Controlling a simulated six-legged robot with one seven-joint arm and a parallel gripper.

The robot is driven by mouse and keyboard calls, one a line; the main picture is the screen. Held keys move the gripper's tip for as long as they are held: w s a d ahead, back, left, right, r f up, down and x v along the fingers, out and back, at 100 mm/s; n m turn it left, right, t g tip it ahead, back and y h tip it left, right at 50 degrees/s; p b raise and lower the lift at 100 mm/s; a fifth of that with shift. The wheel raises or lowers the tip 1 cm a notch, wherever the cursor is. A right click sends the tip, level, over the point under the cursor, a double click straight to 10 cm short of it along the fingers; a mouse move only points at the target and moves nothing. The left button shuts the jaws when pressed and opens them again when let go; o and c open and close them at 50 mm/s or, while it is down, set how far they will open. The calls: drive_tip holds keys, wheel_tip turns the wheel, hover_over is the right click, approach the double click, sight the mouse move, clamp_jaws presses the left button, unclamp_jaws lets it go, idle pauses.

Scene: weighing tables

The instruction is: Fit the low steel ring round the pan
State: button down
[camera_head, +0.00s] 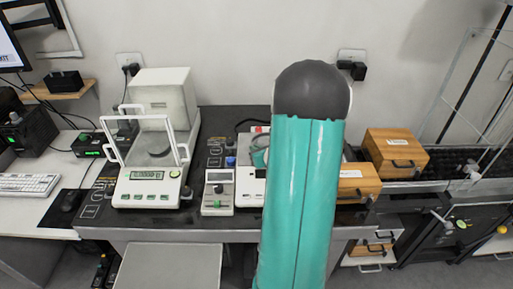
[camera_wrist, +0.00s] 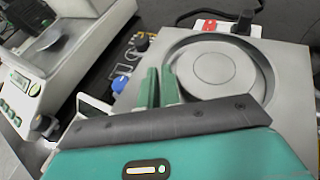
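In the wrist view a flat round grey pan (camera_wrist: 212,68) sits on a square grey balance top. A low steel ring (camera_wrist: 268,72) stands around it, with a gap between its wall and the pan. My gripper (camera_wrist: 160,72) is at the ring's left side. Its two green fingers are close together, and the ring's left wall seems to run between them. The near side of the ring is partly hidden behind my gripper body. Whether the ring rests fully on the balance top cannot be told. In the head view my arm hides the pan, ring and gripper.
A balance with a clear draft shield (camera_head: 151,135) stands at the left of the dark table. A small control box (camera_head: 218,190) stands between it and my arm. Wooden boxes (camera_head: 395,150) are at the right. A bare light grey surface (camera_head: 170,268) is in front.

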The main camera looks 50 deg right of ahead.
drive_tip(key=c, duration=1.5)
unclamp_jaws()
drive_tip(key=shift+c, duration=0.2)
drive_tip(key=shift+s, duration=0.1)
drive_tip(key=v, duration=1.3)
drive_tip(key=shift+s, duration=0.25)
drive_tip(key=shift+a+r, duration=0.1)
drive_tip(key=shift+a, duration=0.1)
